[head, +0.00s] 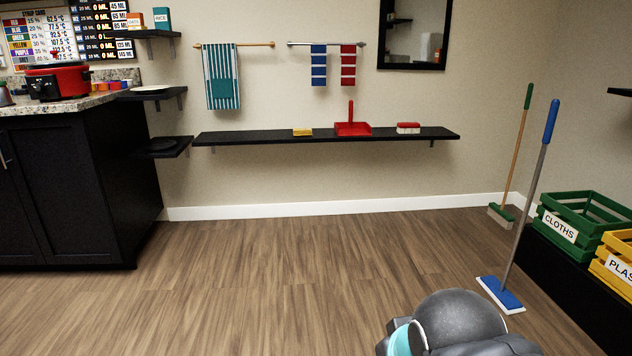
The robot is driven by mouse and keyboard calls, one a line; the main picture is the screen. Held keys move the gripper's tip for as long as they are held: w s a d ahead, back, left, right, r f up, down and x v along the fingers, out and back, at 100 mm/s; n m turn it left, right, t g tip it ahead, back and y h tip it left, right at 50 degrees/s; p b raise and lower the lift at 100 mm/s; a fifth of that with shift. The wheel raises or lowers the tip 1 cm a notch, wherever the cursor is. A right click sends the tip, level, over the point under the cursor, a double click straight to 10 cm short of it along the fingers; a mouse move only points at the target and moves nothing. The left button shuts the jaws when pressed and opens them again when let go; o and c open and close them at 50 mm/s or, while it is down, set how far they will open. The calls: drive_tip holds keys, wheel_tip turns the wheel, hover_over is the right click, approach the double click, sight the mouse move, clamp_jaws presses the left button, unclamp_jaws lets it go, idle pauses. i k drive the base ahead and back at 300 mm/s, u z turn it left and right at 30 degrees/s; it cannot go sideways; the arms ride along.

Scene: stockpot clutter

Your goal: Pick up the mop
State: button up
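The mop (541,150) stands upright on the floor at the right, tilted a little, in the head view. It has a blue grip at the top, a grey metal shaft and a flat blue head with a white edge (501,294) on the floor. A grey rounded part of my own arm shows at the bottom, left of the mop head. My gripper's fingers do not show.
A green broom (516,148) leans in the corner behind the mop. A green crate (557,227) and a yellow crate (618,262) sit on a low black bench (565,290) right of the mop. A black wall shelf (240,138) runs along the back. The wooden floor (290,270) is clear at centre.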

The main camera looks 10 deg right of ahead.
sight(496, 288)
drive_tip(key=u, duration=0.15)
drive_tip(key=i, duration=1.9)
drive_tip(key=z, duration=0.95)
drive_tip(key=i, duration=1.6)
drive_tip(key=z, duration=1.3)
drive_tip(key=i, duration=0.25)
drive_tip(key=u, duration=0.05)
